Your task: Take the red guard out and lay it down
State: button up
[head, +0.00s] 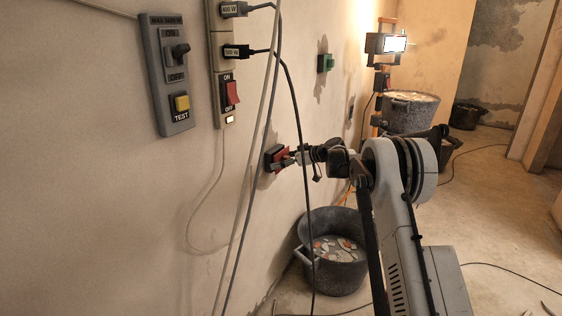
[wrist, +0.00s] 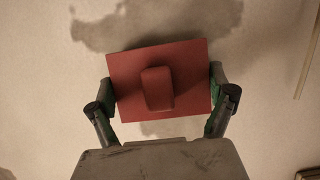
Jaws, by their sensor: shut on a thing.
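The red guard is a flat red plate with a raised block in its middle. In the wrist view the red guard (wrist: 190,62) lies between the two fingers of my gripper (wrist: 161,94), one at each side edge, slightly tilted. In the head view the guard (head: 283,153) shows at the wall, next to a dark part (head: 271,160). My gripper (head: 288,159) is shut on it from the right. I cannot tell whether the guard touches the wall or its seat; what lies behind it is hidden.
A grey bucket of rubble (head: 304,236) stands on the floor below my gripper. Cables (head: 299,120) hang down just left of it. A switch box (head: 166,75) and a power strip (head: 214,62) are on the wall. Another bucket (head: 413,118) and a lit lamp (head: 394,44) stand farther back.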

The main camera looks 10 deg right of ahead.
jog(key=shift+s+d, duration=0.5)
jog(key=shift+d, duration=0.1)
dwell(0.3)
jog(key=shift+s+d, duration=0.3)
